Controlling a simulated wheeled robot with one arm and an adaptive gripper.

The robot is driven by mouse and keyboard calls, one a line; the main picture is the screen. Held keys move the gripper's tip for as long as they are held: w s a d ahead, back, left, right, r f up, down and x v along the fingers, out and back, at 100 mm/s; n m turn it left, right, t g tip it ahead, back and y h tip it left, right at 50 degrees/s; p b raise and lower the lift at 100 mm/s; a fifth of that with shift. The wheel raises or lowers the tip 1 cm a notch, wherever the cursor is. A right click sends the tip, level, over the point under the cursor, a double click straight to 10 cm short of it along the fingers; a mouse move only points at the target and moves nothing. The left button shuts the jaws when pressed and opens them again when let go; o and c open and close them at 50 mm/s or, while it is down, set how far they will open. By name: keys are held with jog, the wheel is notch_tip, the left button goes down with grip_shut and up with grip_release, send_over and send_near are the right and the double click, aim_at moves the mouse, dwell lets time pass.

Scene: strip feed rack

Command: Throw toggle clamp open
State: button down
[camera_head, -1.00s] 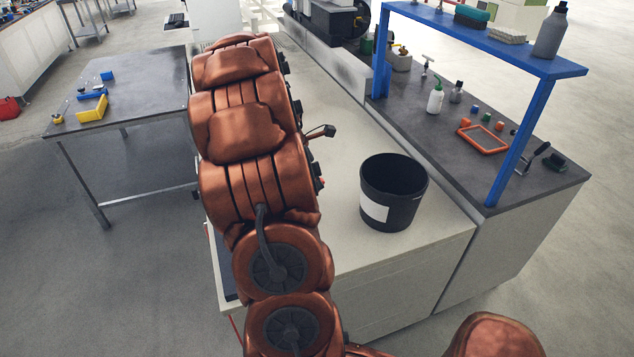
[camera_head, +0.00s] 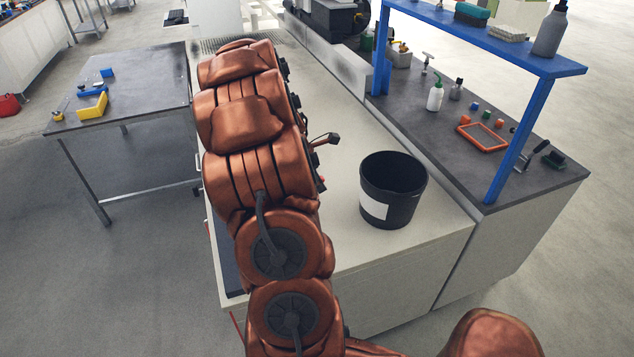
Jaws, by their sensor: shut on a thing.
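My copper-coloured arm reaches away over the pale bench (camera_head: 350,255), and its links cover the left part of the benchtop. My gripper is hidden behind my arm, so its jaws and anything between them do not show. I cannot make out the toggle clamp in this view. It may be behind my arm, but the picture does not show it.
A black bucket (camera_head: 393,192) with a white label stands on the bench, right of my arm. A dark counter (camera_head: 480,165) with a blue shelf frame (camera_head: 503,48), bottles and an orange tray (camera_head: 483,139) adjoins it. A metal table (camera_head: 135,85) stands left.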

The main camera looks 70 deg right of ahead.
dwell(0.5)
jog(key=shift+w+a+f+g+h+b, duration=0.1)
jog(key=shift+w+a+g+h+b, duration=0.3)
jog(key=shift+b, duration=0.3)
jog(key=shift+w+a+r+g+h+b, duration=0.3)
jog(key=shift+w+a+g+h+b, duration=0.3)
jog(key=shift+g+h+b, duration=0.45)
jog(key=shift+r, duration=0.1)
jog(key=shift+w, duration=0.1)
jog(key=c, duration=1.4)
grip_release()
jog(key=shift+o, duration=0.8)
jog(key=shift+w+a, duration=0.1)
jog(key=shift+a, duration=0.05)
jog(key=shift+o, duration=1.2)
